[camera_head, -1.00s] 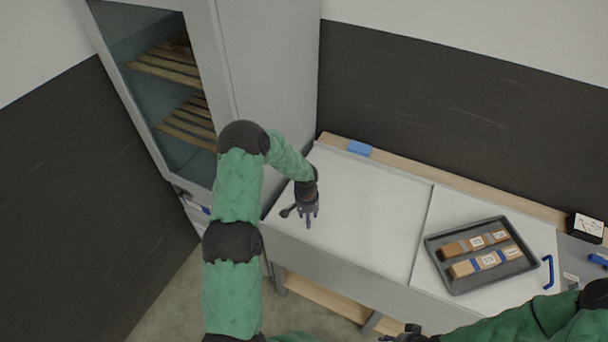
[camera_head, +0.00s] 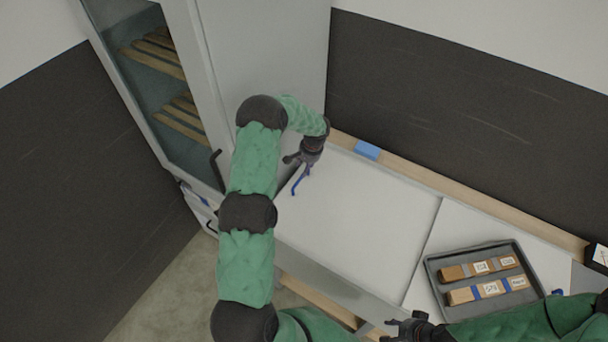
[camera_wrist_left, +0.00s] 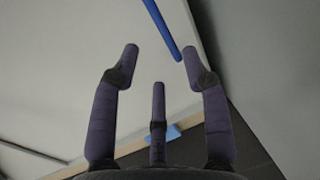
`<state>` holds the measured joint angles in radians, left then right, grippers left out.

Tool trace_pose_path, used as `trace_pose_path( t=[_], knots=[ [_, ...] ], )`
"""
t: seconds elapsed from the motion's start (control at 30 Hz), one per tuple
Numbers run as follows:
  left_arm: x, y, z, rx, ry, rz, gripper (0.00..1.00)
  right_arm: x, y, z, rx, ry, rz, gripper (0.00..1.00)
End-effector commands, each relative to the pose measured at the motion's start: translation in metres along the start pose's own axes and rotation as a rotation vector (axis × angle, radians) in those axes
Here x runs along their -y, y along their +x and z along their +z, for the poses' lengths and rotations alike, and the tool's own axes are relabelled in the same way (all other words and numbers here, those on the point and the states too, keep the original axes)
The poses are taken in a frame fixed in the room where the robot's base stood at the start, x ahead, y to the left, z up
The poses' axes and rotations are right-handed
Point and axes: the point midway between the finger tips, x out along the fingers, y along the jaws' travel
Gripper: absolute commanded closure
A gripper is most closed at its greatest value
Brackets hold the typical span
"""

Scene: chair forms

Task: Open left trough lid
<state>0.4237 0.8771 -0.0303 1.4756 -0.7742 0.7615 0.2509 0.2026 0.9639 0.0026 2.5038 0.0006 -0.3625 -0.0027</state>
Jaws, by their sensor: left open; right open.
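The left trough lid (camera_head: 350,225) is a flat white panel lying shut on the trough, left of a second white panel. Its blue bar handle (camera_head: 298,184) stands near the lid's left end. My left gripper (camera_head: 298,163) is open and empty just above and beside this handle. In the left wrist view the blue handle (camera_wrist_left: 163,28) passes near the fingertip on the right, outside a closed grasp; whether they touch I cannot tell. The lid also fills much of that view (camera_wrist_left: 60,60). My right gripper (camera_head: 400,328) is open at the bottom edge, partly cut off.
A grey tray (camera_head: 435,275) with labelled brown blocks sits on the right panel. A tall grey cabinet (camera_head: 265,60) with slatted shelves stands close behind my left arm. A blue block (camera_head: 367,150) lies on the wooden back ledge. The lid's middle is clear.

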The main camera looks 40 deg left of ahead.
Motion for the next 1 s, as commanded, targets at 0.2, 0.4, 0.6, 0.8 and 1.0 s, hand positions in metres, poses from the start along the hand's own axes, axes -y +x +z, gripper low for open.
trace_pose_path(
  t=[0.2,0.4,0.6,0.8,1.0],
  knots=[
    [0.000,0.040,0.000,0.001,0.000,0.001,0.54,0.002,-0.006,0.000,0.000,0.000,0.000,0.57],
    [0.000,0.068,0.000,0.000,0.000,0.001,0.54,0.003,-0.009,0.000,-0.001,0.000,0.000,0.57],
    [0.000,0.082,-0.001,-0.002,0.000,0.000,0.54,0.004,-0.010,0.000,-0.001,0.000,0.000,0.57],
    [-0.001,0.085,-0.001,-0.002,0.000,0.000,0.54,0.004,-0.011,0.000,-0.001,0.000,0.000,0.57],
    [-0.001,0.085,0.000,-0.002,0.000,0.000,0.68,0.004,-0.011,0.000,-0.001,0.000,0.000,0.57]
  ],
)
